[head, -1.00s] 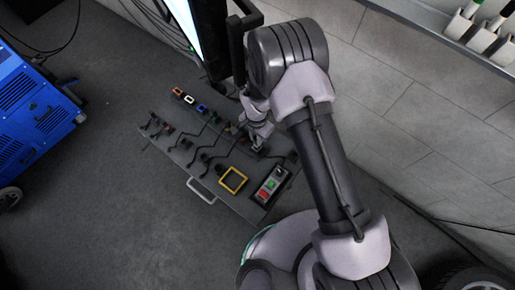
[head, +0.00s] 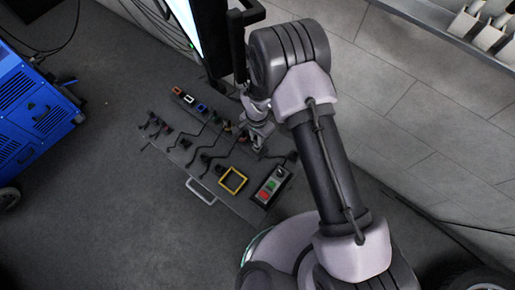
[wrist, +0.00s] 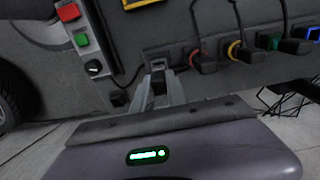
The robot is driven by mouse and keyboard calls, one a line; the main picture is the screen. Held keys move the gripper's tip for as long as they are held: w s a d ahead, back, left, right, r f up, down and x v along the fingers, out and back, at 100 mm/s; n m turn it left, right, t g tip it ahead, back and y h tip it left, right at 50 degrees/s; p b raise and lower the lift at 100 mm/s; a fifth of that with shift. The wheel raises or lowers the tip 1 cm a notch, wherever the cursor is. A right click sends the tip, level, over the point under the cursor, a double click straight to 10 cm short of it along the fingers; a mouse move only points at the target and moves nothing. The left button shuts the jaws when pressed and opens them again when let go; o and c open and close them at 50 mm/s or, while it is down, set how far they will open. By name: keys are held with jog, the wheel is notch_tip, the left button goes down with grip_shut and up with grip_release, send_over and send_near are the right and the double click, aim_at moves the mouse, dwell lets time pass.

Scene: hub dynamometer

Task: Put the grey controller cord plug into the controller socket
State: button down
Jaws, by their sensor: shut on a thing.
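My gripper (wrist: 158,92) is shut on a small dark grey plug (wrist: 158,76), which shows between the two fingertips in the wrist view. The plug's front is at or very close to a dark socket block (wrist: 156,57) on the panel, which I take for the controller socket. I cannot tell whether the plug is inside it. The fingers partly hide the plug and the socket's mouth. In the head view my gripper (head: 258,138) is over the panel's right side, and my arm hides part of this area.
The panel (head: 225,205) holds several black plugs with cords; one with a red ring (wrist: 204,63) stands just right of the socket in the wrist view. A red and green button box (head: 271,187) and a yellow frame (head: 232,180) are close by. A monitor (head: 203,35) stands behind.

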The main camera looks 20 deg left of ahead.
jog(key=shift+a+f, duration=0.1)
jog(key=shift+f+b, duration=1.45)
jog(key=shift+r, duration=0.1)
jog(key=c, duration=1.3)
grip_release()
jog(key=shift+o, duration=0.2)
